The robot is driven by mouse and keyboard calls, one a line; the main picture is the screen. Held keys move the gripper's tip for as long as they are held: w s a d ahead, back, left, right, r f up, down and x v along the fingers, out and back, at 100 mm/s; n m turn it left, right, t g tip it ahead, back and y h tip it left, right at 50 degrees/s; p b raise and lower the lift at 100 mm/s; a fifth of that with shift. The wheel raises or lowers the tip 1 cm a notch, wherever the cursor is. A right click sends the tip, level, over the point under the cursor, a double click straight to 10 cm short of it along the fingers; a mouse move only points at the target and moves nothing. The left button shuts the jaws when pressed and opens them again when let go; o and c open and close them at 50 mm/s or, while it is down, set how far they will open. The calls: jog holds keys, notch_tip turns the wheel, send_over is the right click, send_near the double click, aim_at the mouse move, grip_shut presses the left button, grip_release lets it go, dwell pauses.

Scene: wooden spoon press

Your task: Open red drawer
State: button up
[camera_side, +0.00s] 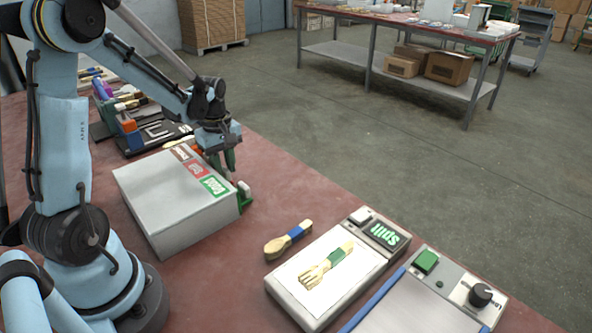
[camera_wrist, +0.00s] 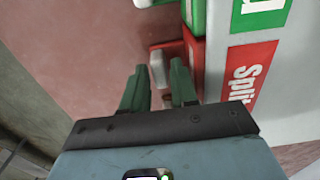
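The grey drawer box (camera_side: 175,205) has brown, red and green labels on top. The red label reads "Split" and shows large in the wrist view (camera_wrist: 250,72). The red drawer front (camera_wrist: 193,55) lies along the box's edge, with a red handle with a pale end (camera_wrist: 157,68) sticking out. In the side view my gripper mostly hides the red front. My gripper (camera_side: 229,172) points down at the box's far side, by the red label. In the wrist view its green fingers (camera_wrist: 159,78) are apart, near the red handle. I see no contact; whether the handle is between them is unclear.
The green drawer front (camera_side: 244,199) with its pale knob is beside the red one. A wooden spoon (camera_side: 288,240), a press pad with a wooden fork (camera_side: 328,265), and a control box (camera_side: 450,290) are nearer. Tools and holders crowd the left. The table edge is close behind my gripper.

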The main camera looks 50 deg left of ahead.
grip_shut()
jog(key=w, duration=1.6)
jog(key=shift+o, duration=0.2)
grip_release()
jog(key=shift+s, duration=0.1)
notch_tip(320, 180, up, 12)
